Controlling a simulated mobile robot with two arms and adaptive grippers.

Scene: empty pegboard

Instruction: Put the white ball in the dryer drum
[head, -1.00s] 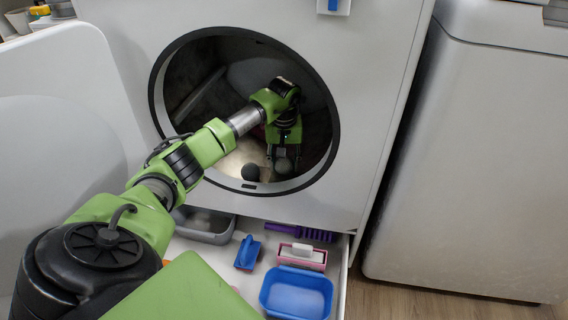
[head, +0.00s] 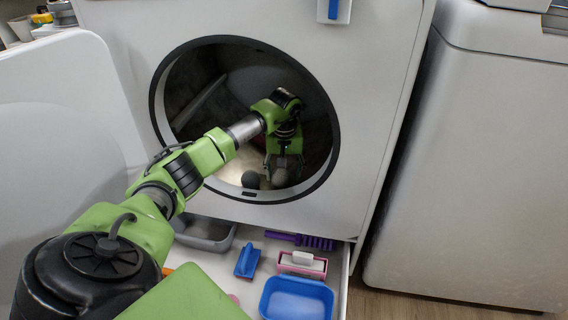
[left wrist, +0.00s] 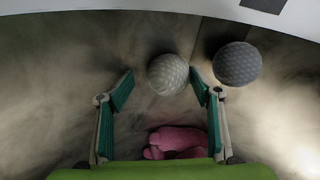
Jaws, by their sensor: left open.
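The white ball (left wrist: 168,74), light grey and dimpled, lies inside the dryer drum in the left wrist view. In the head view it is the right one of two balls (head: 280,178), grey in shade. The drum's round opening (head: 330,163) faces me. My left gripper (left wrist: 162,77) is open inside the drum, its fingertips on either side of the white ball with gaps showing. In the head view the left gripper (head: 283,167) points down over this ball. My right gripper is not in view.
A darker grey ball (left wrist: 237,63) lies beside the white one. Pink cloth (left wrist: 177,142) lies in the drum. Below the opening, an open drawer holds a blue tub (head: 297,299), a pink-and-white brush (head: 302,264) and a purple brush (head: 300,240). The open door (head: 60,130) is at left.

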